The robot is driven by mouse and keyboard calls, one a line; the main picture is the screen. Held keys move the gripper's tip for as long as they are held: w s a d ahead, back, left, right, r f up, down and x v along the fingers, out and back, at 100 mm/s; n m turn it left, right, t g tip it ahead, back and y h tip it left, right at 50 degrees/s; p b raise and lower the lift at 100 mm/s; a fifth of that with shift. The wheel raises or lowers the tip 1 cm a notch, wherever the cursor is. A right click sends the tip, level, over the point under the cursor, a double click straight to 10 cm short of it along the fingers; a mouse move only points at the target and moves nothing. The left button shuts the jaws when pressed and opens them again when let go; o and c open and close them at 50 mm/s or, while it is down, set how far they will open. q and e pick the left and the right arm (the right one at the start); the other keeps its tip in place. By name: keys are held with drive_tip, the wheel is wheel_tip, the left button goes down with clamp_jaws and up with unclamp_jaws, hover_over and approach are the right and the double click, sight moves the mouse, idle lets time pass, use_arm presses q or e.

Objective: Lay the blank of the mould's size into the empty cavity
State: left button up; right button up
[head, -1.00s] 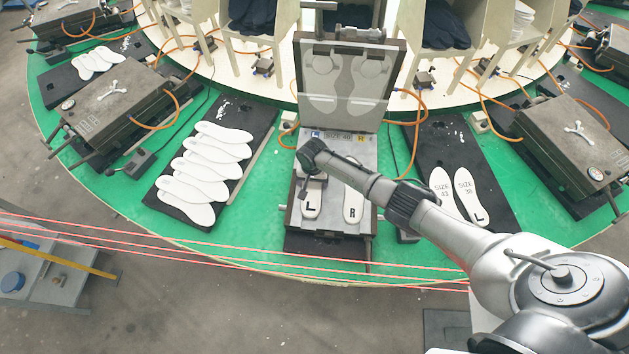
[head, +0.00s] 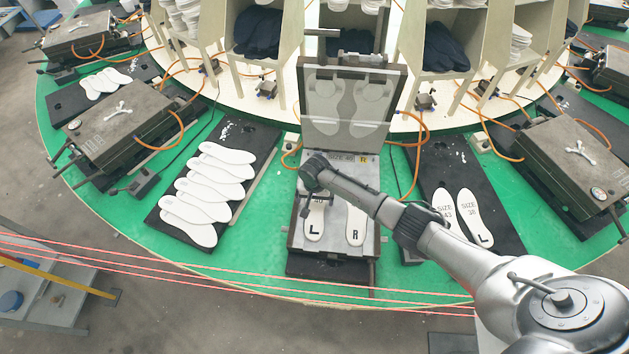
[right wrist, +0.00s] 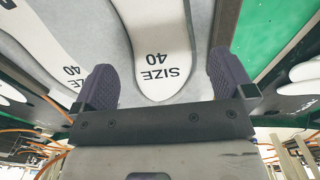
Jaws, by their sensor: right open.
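The open mould (head: 291,235), marked size 40, stands at the front middle of the green table. A white blank marked L (head: 314,228) lies in its left cavity and a white blank marked R (head: 355,232) in its right cavity. My right gripper (head: 318,200) is over the L blank's upper part, hiding some of it. In the right wrist view, its two dark fingers (right wrist: 163,82) are open, apart on either side of a blank reading SIZE 40 (right wrist: 158,45). The other SIZE 40 blank (right wrist: 45,35) lies to the left. My left gripper is not in view.
The raised lid (head: 347,105) stands behind the mould. A black board (head: 240,205) on the left holds several white blanks (head: 215,183). Another board (head: 495,200) on the right holds blanks marked SIZE 43 (head: 443,210) and SIZE 38 (head: 471,215). Red lines cross the front.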

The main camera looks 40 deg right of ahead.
wheel_tip(320, 180, up, 11)
drive_tip(key=p, duration=0.1)
idle(0.3)
drive_tip(key=shift+r, duration=0.1)
idle(0.4)
